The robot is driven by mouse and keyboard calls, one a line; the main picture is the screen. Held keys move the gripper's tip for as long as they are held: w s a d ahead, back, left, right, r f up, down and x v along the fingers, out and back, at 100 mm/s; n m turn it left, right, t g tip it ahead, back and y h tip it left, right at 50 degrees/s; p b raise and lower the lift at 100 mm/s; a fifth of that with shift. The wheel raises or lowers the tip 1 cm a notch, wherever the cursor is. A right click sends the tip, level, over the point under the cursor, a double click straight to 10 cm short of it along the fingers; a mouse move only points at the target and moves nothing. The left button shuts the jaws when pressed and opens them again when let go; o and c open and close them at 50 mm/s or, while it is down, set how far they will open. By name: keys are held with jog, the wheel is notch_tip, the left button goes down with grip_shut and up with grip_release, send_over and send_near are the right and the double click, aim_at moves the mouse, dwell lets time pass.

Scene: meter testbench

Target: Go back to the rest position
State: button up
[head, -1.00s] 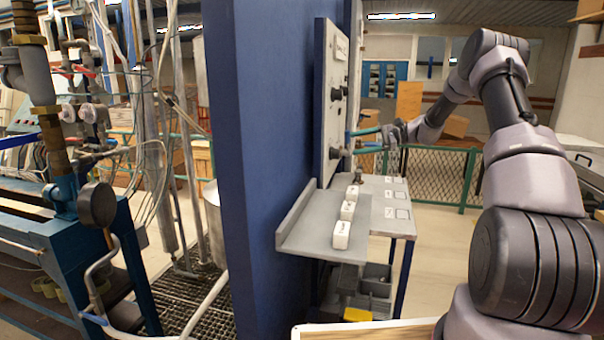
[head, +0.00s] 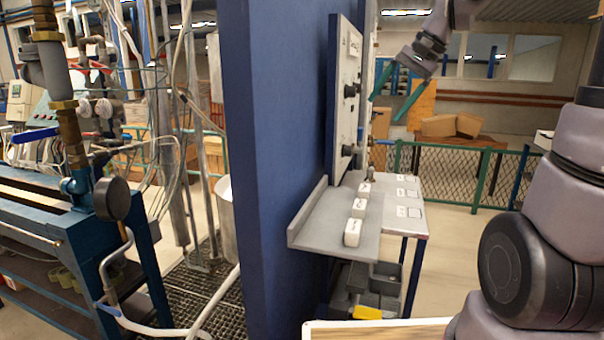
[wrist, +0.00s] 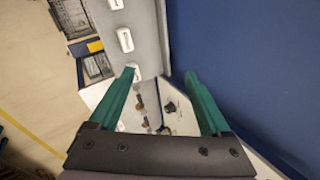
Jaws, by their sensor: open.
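My gripper (head: 394,101) is in the upper right of the head view, above the bench shelf and to the right of the upright panel. Its two teal fingers point down and stand apart, with nothing between them. In the wrist view my gripper (wrist: 165,90) is open and empty, and the panel with dark knobs (wrist: 175,110) shows beyond the fingers. The fingers appear clear of the panel in the head view.
A grey shelf (head: 325,228) with several white labelled blocks juts from the blue cabinet (head: 275,150). The knobbed panel (head: 343,110) stands above it. Grey bins and a yellow item (head: 366,312) sit below. A green mesh fence (head: 455,175) stands behind open floor.

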jog(key=s+d+n+t+h, duration=0.1)
jog(key=s+d+t, duration=0.1)
jog(key=s, duration=0.6)
jog(key=s+d+n+t+h, duration=0.1)
jog(key=s+d+t+h, duration=0.1)
jog(key=s, duration=0.7)
jog(key=shift+d, duration=0.25)
